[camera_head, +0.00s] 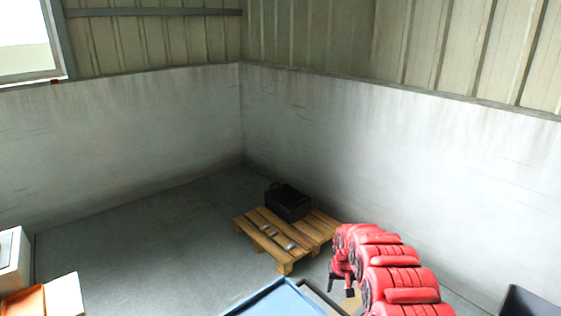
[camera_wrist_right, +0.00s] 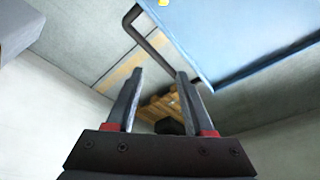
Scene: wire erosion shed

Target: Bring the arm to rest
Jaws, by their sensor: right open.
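My red right arm comes in from the bottom right of the head view, folded in several thick segments. My right gripper (camera_head: 341,288) points down at its end, beside a blue surface. In the right wrist view the two dark fingers of this gripper (camera_wrist_right: 159,74) stand apart with nothing between them. My left arm and gripper are not in view.
A wooden pallet (camera_head: 262,234) with a black box (camera_head: 288,203) lies near the wall corner. A blue tabletop (camera_head: 272,302) is at the bottom middle. A white and orange object (camera_head: 45,299) is at lower left, a dark one (camera_head: 528,301) at lower right. Left floor is clear.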

